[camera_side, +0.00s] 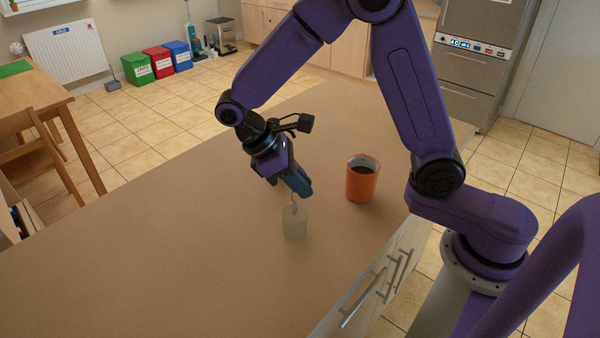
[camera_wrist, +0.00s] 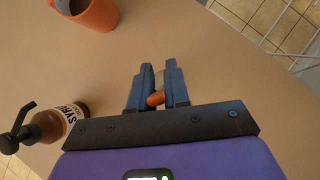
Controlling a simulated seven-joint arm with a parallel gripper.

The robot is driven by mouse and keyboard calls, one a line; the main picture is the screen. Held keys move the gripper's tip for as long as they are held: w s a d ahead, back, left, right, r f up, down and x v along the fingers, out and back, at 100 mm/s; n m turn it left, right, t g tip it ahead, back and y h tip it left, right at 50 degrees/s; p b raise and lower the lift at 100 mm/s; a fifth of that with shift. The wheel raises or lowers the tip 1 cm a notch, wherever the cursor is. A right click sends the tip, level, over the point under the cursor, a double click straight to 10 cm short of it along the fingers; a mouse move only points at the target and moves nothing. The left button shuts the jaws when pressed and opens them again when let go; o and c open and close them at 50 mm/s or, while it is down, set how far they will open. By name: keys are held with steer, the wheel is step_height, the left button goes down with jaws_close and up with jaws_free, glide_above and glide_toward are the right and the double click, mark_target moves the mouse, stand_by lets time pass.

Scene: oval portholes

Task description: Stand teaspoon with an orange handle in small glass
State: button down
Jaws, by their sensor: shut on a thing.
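The small glass (camera_side: 294,224), pale and greenish see-through, stands upright on the counter in the side view. My gripper (camera_side: 301,192) points down just above it, tilted. It is shut on the teaspoon, whose orange handle end (camera_wrist: 155,99) shows between the blue fingers of my gripper (camera_wrist: 157,72) in the wrist view. In the side view the teaspoon's thin metal part (camera_side: 294,209) hangs below the fingers at the glass's mouth. I cannot clearly tell how far it is inside. The fingers hide the handle in the side view.
An orange cup (camera_side: 362,182) with dark contents stands right of the glass; it also shows in the wrist view (camera_wrist: 95,14). A syrup bottle (camera_wrist: 62,120) with a black pump is at the left of the wrist view. The counter's left side (camera_side: 150,245) is clear.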

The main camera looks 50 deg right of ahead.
steer(key=shift+f, duration=1.55)
steer(key=c, duration=1)
jaws_free()
steer(key=v, duration=1.7)
steer(key=shift+a+r, duration=0.1)
steer(key=shift+r, duration=0.1)
